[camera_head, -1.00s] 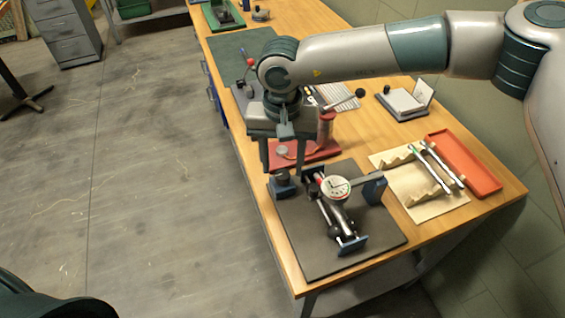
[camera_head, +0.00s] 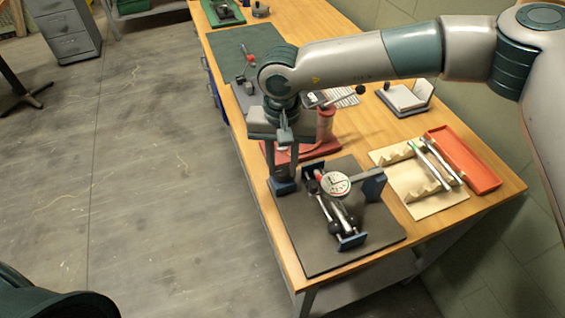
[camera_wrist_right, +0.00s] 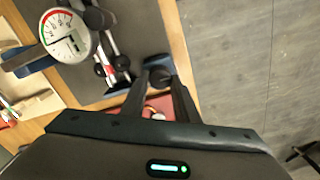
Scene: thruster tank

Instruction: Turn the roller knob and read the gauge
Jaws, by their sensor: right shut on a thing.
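The roller knob (camera_wrist_right: 160,77) is a dark round cap by a blue block at the left edge of the dark mat. My right gripper (camera_head: 283,172) reaches down from above and is shut on it. In the right wrist view, the fingers (camera_wrist_right: 161,92) lie on either side of the knob and partly hide it. The gauge (camera_head: 335,183) is a round white dial with a red mark, held over the metal roller rig (camera_head: 342,216). In the wrist view the gauge (camera_wrist_right: 65,32) shows a green and red arc and a dark needle; its numbers are too small to read surely. My left gripper is out of view.
The dark mat (camera_head: 310,255) lies on the wooden bench. A blue upright (camera_head: 374,186) carries the gauge arm. A red stand (camera_head: 325,125) is close behind my right gripper. A wooden rack (camera_head: 410,180) and orange tray (camera_head: 465,162) lie to the right.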

